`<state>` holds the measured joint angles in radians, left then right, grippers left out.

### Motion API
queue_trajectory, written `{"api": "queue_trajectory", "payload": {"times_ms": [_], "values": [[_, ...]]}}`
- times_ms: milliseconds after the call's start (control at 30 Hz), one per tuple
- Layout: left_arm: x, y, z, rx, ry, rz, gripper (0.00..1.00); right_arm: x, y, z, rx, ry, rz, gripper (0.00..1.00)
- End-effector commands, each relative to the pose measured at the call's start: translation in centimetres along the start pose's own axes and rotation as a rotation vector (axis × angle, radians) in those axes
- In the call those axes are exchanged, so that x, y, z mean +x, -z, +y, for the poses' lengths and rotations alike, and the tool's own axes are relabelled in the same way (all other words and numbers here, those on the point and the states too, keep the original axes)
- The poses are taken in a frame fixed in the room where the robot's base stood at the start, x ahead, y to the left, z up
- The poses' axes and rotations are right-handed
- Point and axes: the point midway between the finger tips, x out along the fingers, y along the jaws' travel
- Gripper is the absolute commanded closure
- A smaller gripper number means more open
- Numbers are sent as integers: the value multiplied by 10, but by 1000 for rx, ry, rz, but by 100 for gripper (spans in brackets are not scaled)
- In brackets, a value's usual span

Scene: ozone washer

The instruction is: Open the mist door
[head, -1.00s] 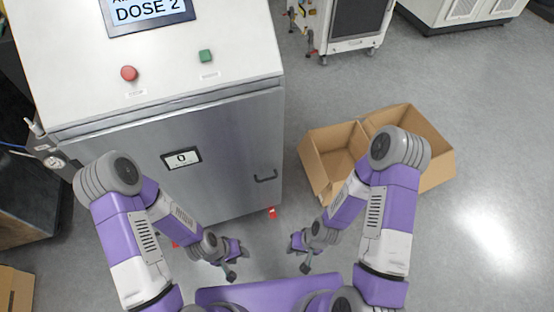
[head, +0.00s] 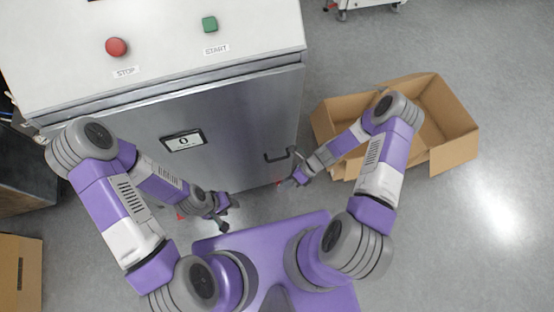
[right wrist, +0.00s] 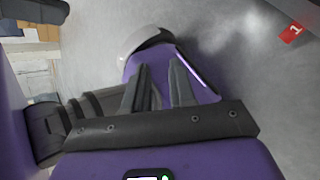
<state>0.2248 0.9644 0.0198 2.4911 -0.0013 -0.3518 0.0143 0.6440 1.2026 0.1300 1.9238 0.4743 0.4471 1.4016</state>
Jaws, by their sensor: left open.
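The washer's mist door (head: 235,115) is a grey metal front panel, shut, with a small display on it. Its dark bar handle (head: 277,156) is at the door's right side in the head view. My right gripper (head: 288,170) is just to the right of and below the handle; I cannot tell whether it touches it. In the right wrist view its two fingers (right wrist: 160,88) stand apart with nothing between them, and the handle does not show. My left gripper (head: 231,214) is open and empty, low in front of the door.
The red stop button (head: 116,47) and green start button (head: 210,24) are on the washer's top panel. A red-tagged caster (right wrist: 292,33) shows in the right wrist view.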

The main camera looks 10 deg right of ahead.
Motion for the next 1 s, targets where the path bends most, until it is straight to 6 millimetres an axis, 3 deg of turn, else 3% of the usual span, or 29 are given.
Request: {"api": "queue_trajectory", "payload": {"times_ms": [100,200,400,533,667,1000], "values": [[8,0,-3,0,0,0,57,-7,-11,-28,456,-110,-165,75],[12,1,-4,0,0,1,57,-21,-22,-49,784,-235,-284,75],[16,1,-6,0,0,1,57,-49,-33,-76,1159,-446,-423,75],[17,1,-6,0,0,1,57,-60,-36,-84,1259,-520,-458,75],[18,1,-7,0,0,1,57,-58,-40,-85,1292,-548,-467,75],[25,1,-9,0,0,1,57,-18,-70,-79,1292,-548,-464,75]]}}
